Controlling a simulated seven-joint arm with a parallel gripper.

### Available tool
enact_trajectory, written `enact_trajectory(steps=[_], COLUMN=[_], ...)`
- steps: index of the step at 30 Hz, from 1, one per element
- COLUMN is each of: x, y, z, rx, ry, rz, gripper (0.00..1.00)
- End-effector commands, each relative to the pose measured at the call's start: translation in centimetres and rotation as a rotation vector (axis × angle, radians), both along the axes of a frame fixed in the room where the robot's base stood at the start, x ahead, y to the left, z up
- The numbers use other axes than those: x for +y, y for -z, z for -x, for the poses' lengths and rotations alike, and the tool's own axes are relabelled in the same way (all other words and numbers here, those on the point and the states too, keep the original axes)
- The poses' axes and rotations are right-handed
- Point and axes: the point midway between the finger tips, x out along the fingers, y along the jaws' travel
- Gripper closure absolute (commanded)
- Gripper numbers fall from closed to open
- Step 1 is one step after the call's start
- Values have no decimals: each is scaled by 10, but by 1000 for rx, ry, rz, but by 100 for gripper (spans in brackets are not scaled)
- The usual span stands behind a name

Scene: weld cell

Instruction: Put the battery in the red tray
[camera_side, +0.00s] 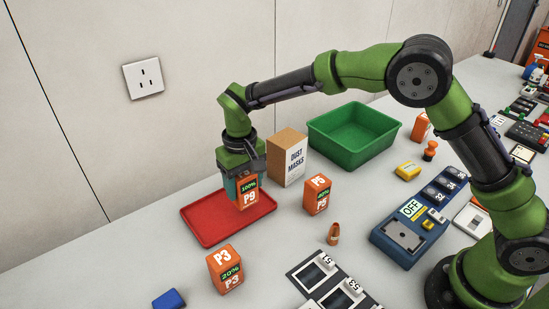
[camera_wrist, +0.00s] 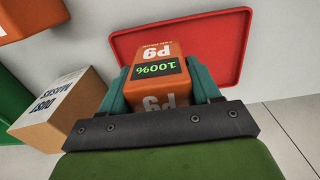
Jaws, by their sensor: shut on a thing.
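The orange battery marked P9 with a green 100% display (camera_side: 249,192) is held in my gripper (camera_side: 240,182), which is shut on it. In the wrist view the battery (camera_wrist: 160,65) sits between the two teal fingers of my gripper (camera_wrist: 163,90). The red tray (camera_side: 205,235) lies flat below and around the battery in the side view. In the wrist view the red tray (camera_wrist: 215,45) shows behind the battery. I cannot tell whether the battery's bottom touches the tray.
Batteries P3 (camera_side: 225,269) and P5 (camera_side: 317,194) stand near the tray. A dust masks box (camera_side: 287,158) and a green bin (camera_side: 352,135) stand behind to the right. A blue block (camera_side: 169,299) lies at the front. The table left of the tray is clear.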

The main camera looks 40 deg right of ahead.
Motion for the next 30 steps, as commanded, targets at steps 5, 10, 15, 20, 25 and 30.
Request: enact_trajectory(steps=[5,10,15,20,25,30], x=[1,1,1,1,1,1], y=[22,35,35,39,39,38], z=[-2,-3,-3,-3,-3,-3], rx=[2,-2,-3,0,-1,-1], ry=[-1,0,0,0,0,-1], rz=[2,0,-1,0,0,0], gripper=[83,83,83,37,13,13])
